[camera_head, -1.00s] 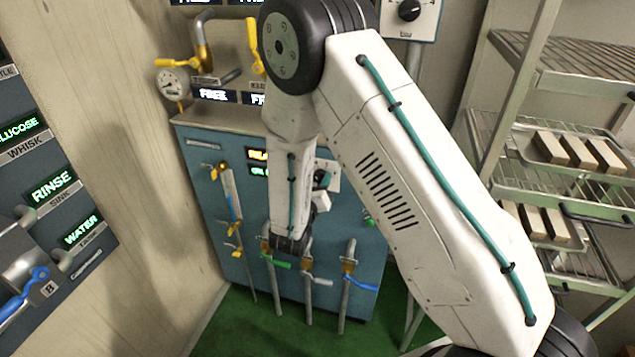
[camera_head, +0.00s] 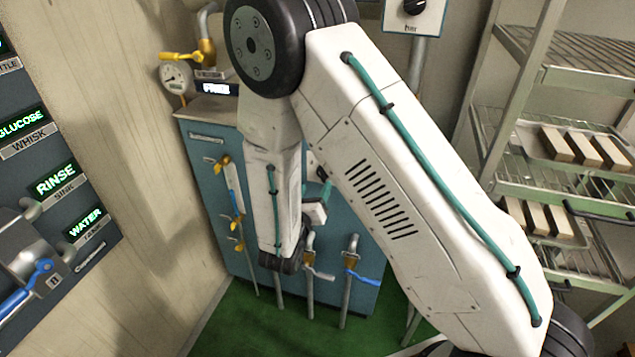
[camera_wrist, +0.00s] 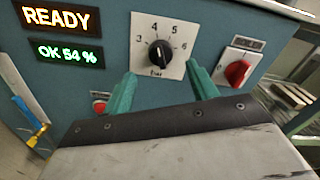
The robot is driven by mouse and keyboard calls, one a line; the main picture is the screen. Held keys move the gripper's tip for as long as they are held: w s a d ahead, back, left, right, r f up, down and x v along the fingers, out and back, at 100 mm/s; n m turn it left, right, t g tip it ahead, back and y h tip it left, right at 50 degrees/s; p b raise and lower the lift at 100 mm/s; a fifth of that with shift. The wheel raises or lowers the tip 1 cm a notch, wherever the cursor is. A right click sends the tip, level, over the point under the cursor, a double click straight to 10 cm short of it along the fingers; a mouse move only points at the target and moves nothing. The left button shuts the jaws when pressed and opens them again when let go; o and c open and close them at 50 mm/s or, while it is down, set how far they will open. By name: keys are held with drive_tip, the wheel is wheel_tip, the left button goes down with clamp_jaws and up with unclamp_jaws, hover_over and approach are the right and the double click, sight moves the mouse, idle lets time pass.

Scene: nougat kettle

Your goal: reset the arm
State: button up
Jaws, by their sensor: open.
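My gripper (camera_wrist: 162,92) shows in the wrist view as two teal fingers held apart, with nothing between them. Beyond the fingers is a black dial (camera_wrist: 160,54) on a white plate numbered 3 to 6. The gap between fingertips and dial is hard to judge. In the head view my white arm reaches down in front of the blue cabinet (camera_head: 213,146), and a small teal part of the gripper (camera_head: 322,190) shows behind it.
The wrist view shows a READY display (camera_wrist: 56,17), an OK 54 % display (camera_wrist: 68,55) and a red knob (camera_wrist: 237,72). A rack (camera_head: 560,180) with bars is at right, a control panel (camera_head: 45,190) at left.

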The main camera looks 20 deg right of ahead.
drive_tip(key=shift+s+a, duration=0.4)
drive_tip(key=shift+s, duration=0.15)
drive_tip(key=s+d+r+m+g, duration=0.4)
drive_tip(key=s+m+g, duration=0.2)
drive_tip(key=s+m, duration=0.15)
drive_tip(key=s+d+r+m+g, duration=0.3)
drive_tip(key=s+d+m+g, duration=0.1)
drive_tip(key=s+m+g, duration=0.3)
drive_tip(key=s+d+r+m+g, duration=0.45)
drive_tip(key=s+m, duration=0.25)
drive_tip(key=m, duration=0.2)
drive_tip(key=s+a+r+m+t+y, duration=0.4)
drive_tip(key=s+r+m+y, duration=0.6)
drive_tip(key=r, duration=0.1)
drive_tip(key=shift+s+a+r+y, duration=0.15)
drive_tip(key=shift+s+r+y, duration=0.05)
drive_tip(key=shift+r+y, duration=0.15)
